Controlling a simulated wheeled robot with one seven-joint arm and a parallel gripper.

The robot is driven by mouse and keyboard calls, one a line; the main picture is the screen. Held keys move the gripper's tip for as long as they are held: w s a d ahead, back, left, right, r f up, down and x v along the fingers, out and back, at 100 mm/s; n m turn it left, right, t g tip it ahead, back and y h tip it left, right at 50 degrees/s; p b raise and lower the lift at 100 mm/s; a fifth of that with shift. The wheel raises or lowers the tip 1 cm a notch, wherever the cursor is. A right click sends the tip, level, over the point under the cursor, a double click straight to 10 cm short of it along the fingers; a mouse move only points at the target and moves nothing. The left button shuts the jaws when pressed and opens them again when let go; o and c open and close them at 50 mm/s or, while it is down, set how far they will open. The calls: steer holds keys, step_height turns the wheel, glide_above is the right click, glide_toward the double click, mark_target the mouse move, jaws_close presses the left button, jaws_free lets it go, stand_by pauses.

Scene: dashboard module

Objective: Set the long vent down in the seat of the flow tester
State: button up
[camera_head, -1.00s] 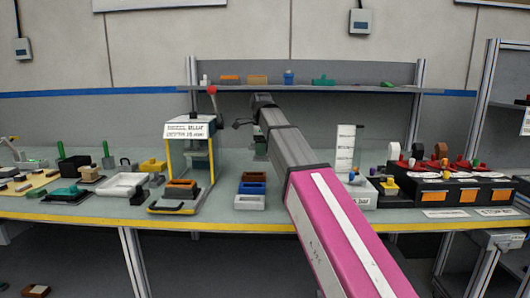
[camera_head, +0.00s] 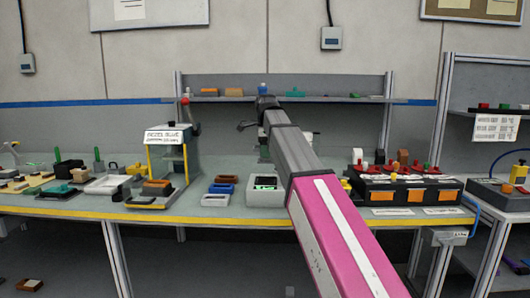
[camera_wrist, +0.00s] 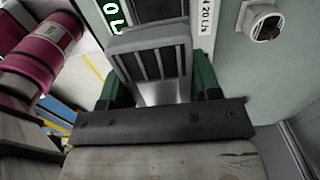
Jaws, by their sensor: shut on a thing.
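In the wrist view, my gripper (camera_wrist: 160,88) is shut on the long vent (camera_wrist: 150,62), a grey slatted piece between its green fingers. The flow tester (camera_wrist: 228,65) fills the area beyond, with a green lit digit, a "420 L/s" label and a round knob (camera_wrist: 264,22). A dark recess (camera_wrist: 150,10) lies just past the vent's top edge. The vent hides part of it, and I cannot tell whether they touch. In the head view, the flow tester (camera_head: 264,198) is a pale box with a dark display, partly behind my arm.
A black unit with orange labels (camera_head: 405,188) stands to the right. A shelf (camera_head: 330,99) runs along the back. A yellow edge (camera_head: 250,221) marks the bench front.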

steer(key=shift+f, duration=0.1)
steer(key=shift+f, duration=2.8)
steer(key=shift+f, duration=1.15)
steer(key=o, duration=1.1)
step_height(320, 180, up, 11)
steer(key=shift+f, duration=0.15)
